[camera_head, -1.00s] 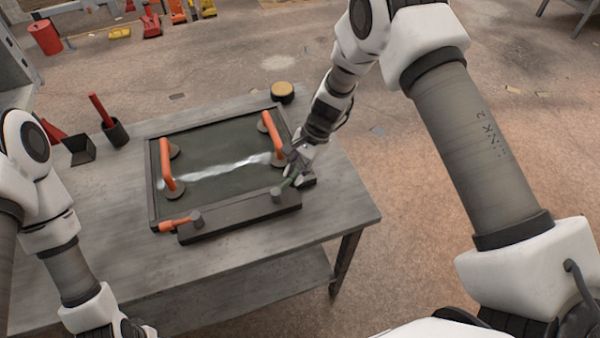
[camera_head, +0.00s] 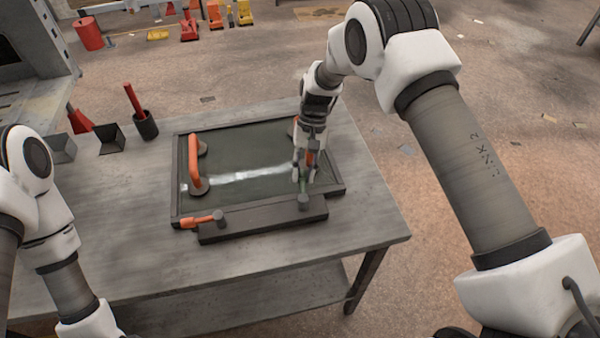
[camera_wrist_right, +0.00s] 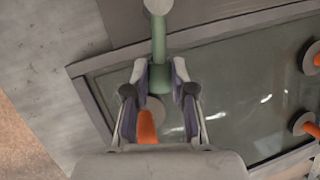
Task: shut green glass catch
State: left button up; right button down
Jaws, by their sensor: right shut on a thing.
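The green catch (camera_head: 303,188) is a short lever on a round pivot at the right part of the dark front bar (camera_head: 262,219). Its lever points from the bar in over the glass pane (camera_head: 245,150) in its dark frame. My right gripper (camera_head: 303,176) is shut on the lever; in the right wrist view the fingers (camera_wrist_right: 160,80) flank the green lever (camera_wrist_right: 159,45), with its pivot at the top.
An orange catch (camera_head: 200,219) on the bar's left points left, off the glass. An orange suction handle (camera_head: 194,165) stands on the glass; another (camera_wrist_right: 147,125) is close under my right gripper. A dark cup (camera_head: 146,127) and bin (camera_head: 111,139) stand left on the table.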

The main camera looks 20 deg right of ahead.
pick_arm(q)
jog(key=shift+s+a+f, duration=0.1)
jog(key=shift+s+a, duration=0.1)
jog(key=shift+a, duration=0.05)
pick_arm(e)
jog(key=shift+s+a+f+n, duration=0.15)
jog(key=shift+a+n, duration=0.1)
jog(key=shift+n, duration=0.15)
jog(key=c, duration=1)
grip_release()
pick_arm(q)
jog(key=shift+a, duration=0.1)
pick_arm(e)
jog(key=shift+o, duration=0.2)
jog(key=shift+a, duration=0.1)
jog(key=v, duration=1.2)
jog(key=shift+w, duration=0.3)
jog(key=shift+a, duration=0.15)
